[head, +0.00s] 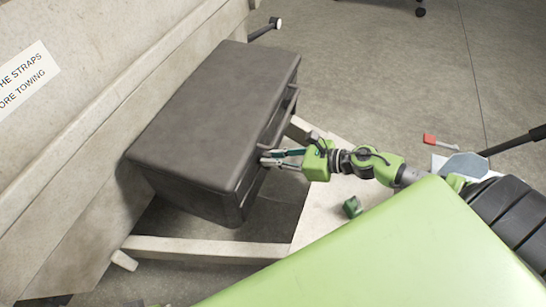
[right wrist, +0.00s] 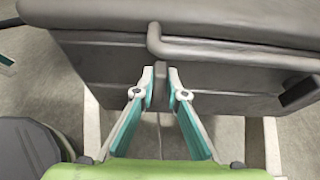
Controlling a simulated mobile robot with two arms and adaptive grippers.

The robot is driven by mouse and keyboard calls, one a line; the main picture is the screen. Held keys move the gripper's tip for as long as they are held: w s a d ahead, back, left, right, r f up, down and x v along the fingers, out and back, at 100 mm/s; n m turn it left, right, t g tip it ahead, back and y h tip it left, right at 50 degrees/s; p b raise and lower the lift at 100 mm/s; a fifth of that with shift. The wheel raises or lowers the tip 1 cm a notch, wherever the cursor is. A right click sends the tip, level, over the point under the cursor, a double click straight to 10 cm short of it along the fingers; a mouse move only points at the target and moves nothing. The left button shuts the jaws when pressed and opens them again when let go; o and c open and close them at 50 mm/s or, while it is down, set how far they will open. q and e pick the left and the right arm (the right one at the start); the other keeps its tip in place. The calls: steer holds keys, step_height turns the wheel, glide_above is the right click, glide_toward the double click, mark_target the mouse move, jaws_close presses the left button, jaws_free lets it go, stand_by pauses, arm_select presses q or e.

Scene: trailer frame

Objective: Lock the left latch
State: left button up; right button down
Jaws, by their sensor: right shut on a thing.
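The dark grey toolbox (head: 215,110) sits on the trailer frame with its lid down. Its front also fills the top of the right wrist view (right wrist: 220,75). My right gripper (head: 272,159) is at the front of the box, near the end closer to me. In the right wrist view my right gripper (right wrist: 161,80) is shut on the left latch, which is mostly hidden between the fingertips. The right latch (right wrist: 300,93) is a dark block at the right edge. A teal and light sliver at the left edge of that view looks like part of my left gripper.
A bar handle (right wrist: 230,55) runs across the box front, just above my right fingertips. The light trailer beam (head: 205,248) runs below the box, and the pale trailer wall (head: 75,125) stands behind it.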

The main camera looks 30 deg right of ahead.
arm_select(q)
steer(key=shift+r, duration=0.1)
steer(key=b+v, duration=0.3)
steer(key=v, duration=0.4)
steer(key=w+d+r+t+h+b, duration=0.1)
steer(key=w+d+r+t+b, duration=0.15)
steer(key=w, duration=0.45)
steer(key=w+d+r+t+h+b, duration=0.1)
steer(key=w+r+t, duration=0.1)
steer(key=w+t, duration=0.3)
steer(key=w+d+r+t+h+b, duration=0.1)
steer(key=w+d+r+t, duration=0.1)
steer(key=r, duration=0.6)
steer(key=w+d+r+t+h+b, duration=0.1)
steer(key=w+d+r+t+b, duration=0.1)
steer(key=w+r+t, duration=0.3)
steer(key=shift+w+r+m+t, duration=0.15)
steer(key=shift+r+m+t, duration=0.3)
steer(key=shift+r, duration=0.95)
arm_select(e)
steer(key=shift+w+d+f+m+g+y, duration=0.35)
steer(key=shift+m+y, duration=0.8)
steer(key=shift+m, duration=1.15)
steer(key=shift+w+d+f+m+g+y, duration=0.35)
steer(key=shift+m+y, duration=0.85)
steer(key=shift+m, duration=1.1)
steer(key=shift+w+d+f+m+g+y, duration=0.1)
steer(key=shift+d+f+m+g+y, duration=0.3)
steer(key=shift+m+y, duration=1.35)
